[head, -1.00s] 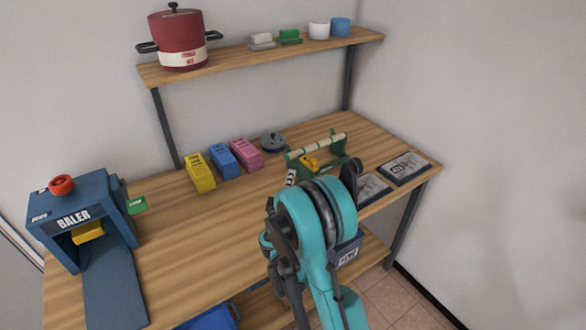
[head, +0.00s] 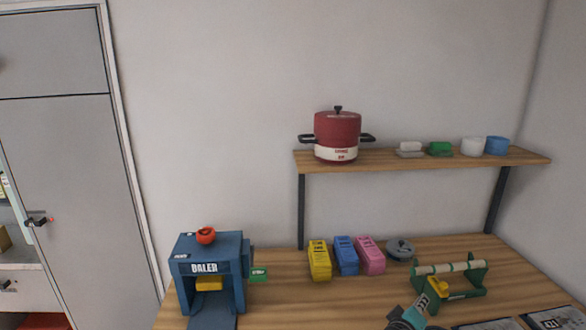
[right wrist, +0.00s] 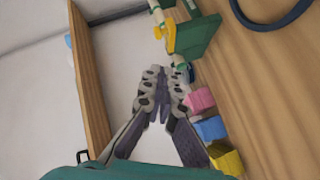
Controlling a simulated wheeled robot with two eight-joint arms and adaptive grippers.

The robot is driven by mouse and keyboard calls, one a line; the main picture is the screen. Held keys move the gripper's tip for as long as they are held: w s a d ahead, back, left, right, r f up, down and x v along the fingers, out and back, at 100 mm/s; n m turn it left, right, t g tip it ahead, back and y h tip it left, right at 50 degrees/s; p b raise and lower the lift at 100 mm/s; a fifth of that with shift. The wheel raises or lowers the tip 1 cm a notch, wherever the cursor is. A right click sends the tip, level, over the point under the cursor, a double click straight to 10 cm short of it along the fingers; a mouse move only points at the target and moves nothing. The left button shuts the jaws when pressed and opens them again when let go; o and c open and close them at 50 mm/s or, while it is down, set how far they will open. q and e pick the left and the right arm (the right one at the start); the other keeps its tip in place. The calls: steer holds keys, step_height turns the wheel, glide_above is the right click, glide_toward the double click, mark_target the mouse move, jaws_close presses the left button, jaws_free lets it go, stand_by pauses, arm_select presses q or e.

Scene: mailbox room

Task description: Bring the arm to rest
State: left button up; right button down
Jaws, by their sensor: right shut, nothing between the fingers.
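My right gripper (right wrist: 164,82) is shut and empty in the right wrist view, its two fingers meeting at the tips. In that view a green stand with a yellow part (right wrist: 197,40) is beyond the fingertips to the right, and nothing is held. In the head view, only a teal and grey piece of my right arm (head: 414,314) shows at the bottom edge, in front of the green roller stand (head: 450,284). My left gripper is not in view.
The wooden bench (head: 280,297) carries a blue baler (head: 225,250) and yellow (head: 319,262), blue (head: 346,257) and pink (head: 370,256) blocks. A wall shelf (head: 400,162) holds a red pot (head: 337,130). A grey door (head: 70,170) stands at the left.

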steer(key=s+a+f+m+g+y, duration=0.1)
steer(key=s+a+m+g+y, duration=0.1)
steer(key=s+a+y, duration=0.3)
steer(key=s+a+f+m+g+y, duration=0.1)
steer(key=s+a+y, duration=0.4)
steer(key=s+a, duration=0.7)
steer(key=s+m+g, duration=0.1)
steer(key=s, duration=0.5)
steer(key=shift+s+a+f+g, duration=0.2)
steer(key=shift+a+f+g, duration=0.1)
steer(key=shift+a+f, duration=0.1)
steer(key=shift+d, duration=0.1)
